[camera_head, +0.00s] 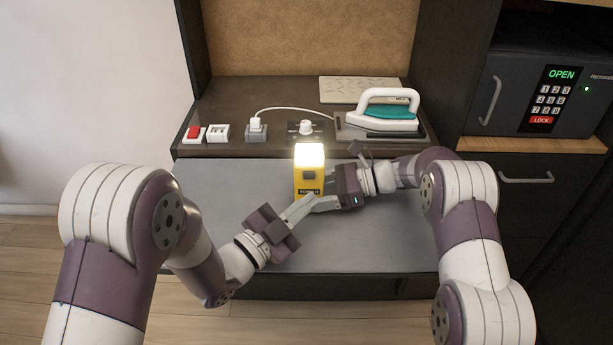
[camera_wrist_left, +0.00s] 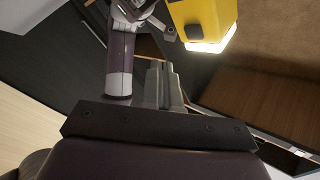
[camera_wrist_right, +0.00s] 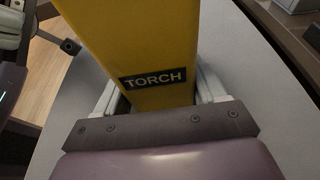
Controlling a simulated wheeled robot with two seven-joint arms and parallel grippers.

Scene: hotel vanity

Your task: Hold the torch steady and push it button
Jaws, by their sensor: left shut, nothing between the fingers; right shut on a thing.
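The yellow torch (camera_head: 309,182) stands upright over the grey mat, its top glowing bright. A dark button (camera_head: 309,175) is on its front face, above a black label. My right gripper (camera_head: 322,201) is shut on the torch's lower part; in the right wrist view its fingers sit on both sides of the yellow body (camera_wrist_right: 135,45), which reads TORCH. My left gripper (camera_head: 309,201) is shut and empty, its tips in front of the torch's lower part. In the left wrist view, its closed fingers (camera_wrist_left: 160,80) are apart from the torch (camera_wrist_left: 203,18).
The grey mat (camera_head: 225,220) is clear around the grippers. Behind it, a dark shelf (camera_head: 255,92) carries a white and teal iron (camera_head: 388,113), a red switch (camera_head: 194,133), sockets and a plug. A safe (camera_head: 540,90) showing OPEN stands at right.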

